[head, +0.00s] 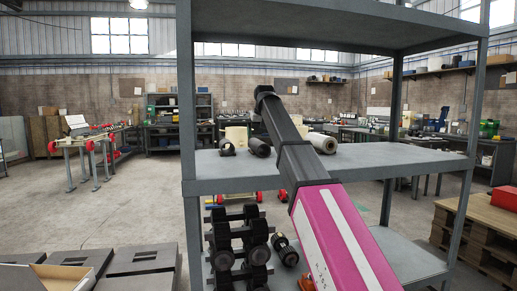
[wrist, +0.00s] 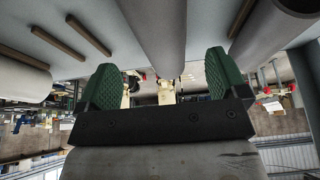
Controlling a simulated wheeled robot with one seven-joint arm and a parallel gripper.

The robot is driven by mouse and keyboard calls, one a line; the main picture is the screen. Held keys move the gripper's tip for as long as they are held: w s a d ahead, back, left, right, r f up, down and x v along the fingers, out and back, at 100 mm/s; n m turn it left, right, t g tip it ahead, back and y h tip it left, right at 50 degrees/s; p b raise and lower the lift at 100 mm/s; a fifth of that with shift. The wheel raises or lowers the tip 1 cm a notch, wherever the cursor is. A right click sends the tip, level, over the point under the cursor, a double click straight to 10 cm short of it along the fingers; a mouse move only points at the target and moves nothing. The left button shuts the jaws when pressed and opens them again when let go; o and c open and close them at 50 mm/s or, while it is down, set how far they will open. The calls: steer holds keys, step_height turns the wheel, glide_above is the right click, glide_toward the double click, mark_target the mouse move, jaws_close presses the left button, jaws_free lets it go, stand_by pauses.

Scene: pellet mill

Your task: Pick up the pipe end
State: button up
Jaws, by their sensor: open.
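In the wrist view my gripper (wrist: 160,64) has its two green pads wide apart and nothing between them is gripped. A long grey cylinder (wrist: 160,25), which looks like the pipe end, lies ahead, lined up with the gap between the pads. It looks apart from both pads. In the head view several rolls and tubes lie on the middle shelf board (head: 375,160): a dark one (head: 258,147) left of my arm and a pale grey one (head: 322,142) right of it. I cannot tell which is the pipe end there. My arm hides the gripper in that view.
The grey shelf rack's posts (head: 186,120) and upper board (head: 330,20) frame the space around my arm. In the wrist view a pale roll (wrist: 20,80) is at left, another grey tube (wrist: 275,25) at right, with brown strips (wrist: 88,35) between. Black dumbbells (head: 222,240) sit below.

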steer(key=shift+x, duration=3.05)
steer(key=shift+s+a+r, duration=0.1)
steer(key=c, duration=1.6)
steer(key=shift+o, duration=0.2)
